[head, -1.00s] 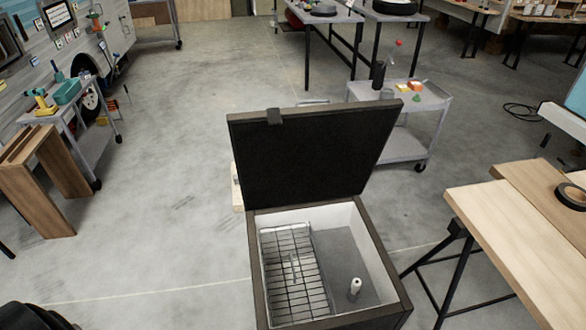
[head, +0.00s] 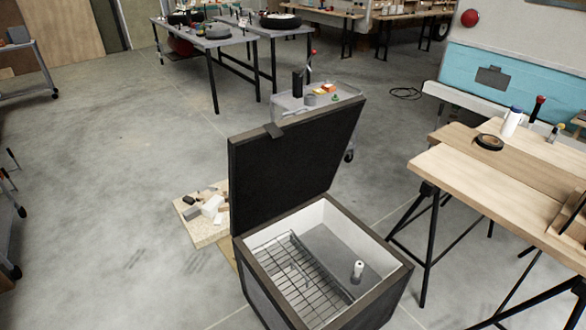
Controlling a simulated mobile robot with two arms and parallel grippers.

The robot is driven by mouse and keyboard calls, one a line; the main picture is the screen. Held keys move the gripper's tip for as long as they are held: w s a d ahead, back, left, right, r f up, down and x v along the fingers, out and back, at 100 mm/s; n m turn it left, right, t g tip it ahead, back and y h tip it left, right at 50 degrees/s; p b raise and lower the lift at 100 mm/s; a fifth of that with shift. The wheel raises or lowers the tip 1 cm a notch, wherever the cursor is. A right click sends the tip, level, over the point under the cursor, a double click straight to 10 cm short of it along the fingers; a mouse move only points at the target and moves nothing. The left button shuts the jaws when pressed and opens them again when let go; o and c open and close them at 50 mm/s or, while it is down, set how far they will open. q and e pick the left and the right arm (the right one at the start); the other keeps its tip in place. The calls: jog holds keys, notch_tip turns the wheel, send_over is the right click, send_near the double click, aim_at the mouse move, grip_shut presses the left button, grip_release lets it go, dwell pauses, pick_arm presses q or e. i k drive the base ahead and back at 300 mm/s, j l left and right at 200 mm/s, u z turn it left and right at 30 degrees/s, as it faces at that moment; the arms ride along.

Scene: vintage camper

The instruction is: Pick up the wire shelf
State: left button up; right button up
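The wire shelf (head: 290,277) is a metal rack inside an open box with a dark rim and white inner walls (head: 318,215). It takes up the left part of the box interior. The box's black lid (head: 290,165) stands raised at the back. A small white bottle-like item (head: 358,270) stands on the grey floor of the box, right of the shelf. Neither of my grippers shows in the head view.
A wooden worktable (head: 480,190) on black trestles stands close on the right, with a tape roll and bottles on it. A low board with small items (head: 205,218) is left of the box. A grey cart (head: 300,110) stands behind the lid.

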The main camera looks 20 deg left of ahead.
aim_at(292, 262)
jog(key=i+j+z, duration=0.1)
jog(key=j+z, duration=0.2)
jog(key=j, duration=0.65)
jog(key=j+z, duration=0.35)
jog(key=j, duration=0.55)
jog(key=i+j+z, duration=0.1)
jog(key=j, duration=0.35)
jog(key=i+j+z, duration=0.15)
jog(key=j, duration=0.3)
jog(key=i+j+z, duration=0.1)
jog(key=i+j, duration=0.15)
jog(key=j, duration=0.25)
jog(key=i+j+z, duration=0.15)
jog(key=j, duration=0.35)
jog(key=j+z, duration=0.1)
jog(key=j, duration=0.4)
jog(key=k+l+z, duration=0.25)
jog(key=z, duration=0.25)
